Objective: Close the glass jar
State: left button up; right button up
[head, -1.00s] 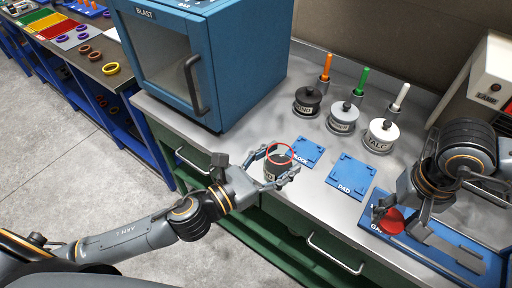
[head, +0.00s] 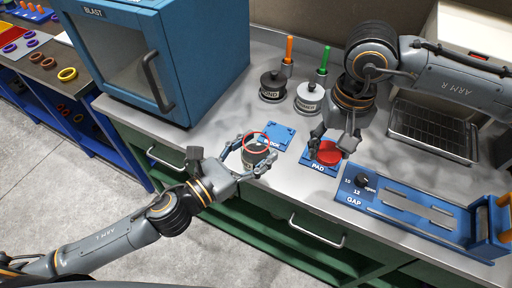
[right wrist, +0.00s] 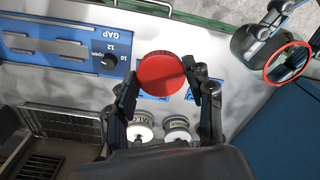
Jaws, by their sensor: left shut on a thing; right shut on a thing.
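The glass jar (head: 250,161) has dark contents, a pale label and an open top with a red ring. It stands upright near the front edge of the steel bench. My left gripper (head: 252,156) is shut around it from the front left. The red round lid (head: 328,152) is in my right gripper (head: 333,143), to the right of the jar and over the blue PAD plate (head: 311,170). In the right wrist view the lid (right wrist: 163,75) lies between the fingertips (right wrist: 160,88). The jar's red-ringed mouth (right wrist: 289,63) shows at the upper right, apart from the lid.
A blue plate (head: 279,134) lies just behind the jar. The blue GAP device (head: 410,210) fills the bench's right front. Dark and grey lidded pots (head: 272,88) stand at the back. The blue blast cabinet (head: 180,60) stands at left.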

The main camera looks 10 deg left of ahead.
jog(key=w+a+r+n, duration=0.1)
jog(key=a+r, duration=0.3)
jog(key=a, duration=0.3)
jog(key=n, duration=0.2)
send_near(257, 131)
jog(key=s, duration=0.3)
jog(key=shift+w, duration=0.15)
jog(key=shift+f, duration=2)
jog(key=shift+f, duration=0.85)
jog(key=shift+f, duration=0.55)
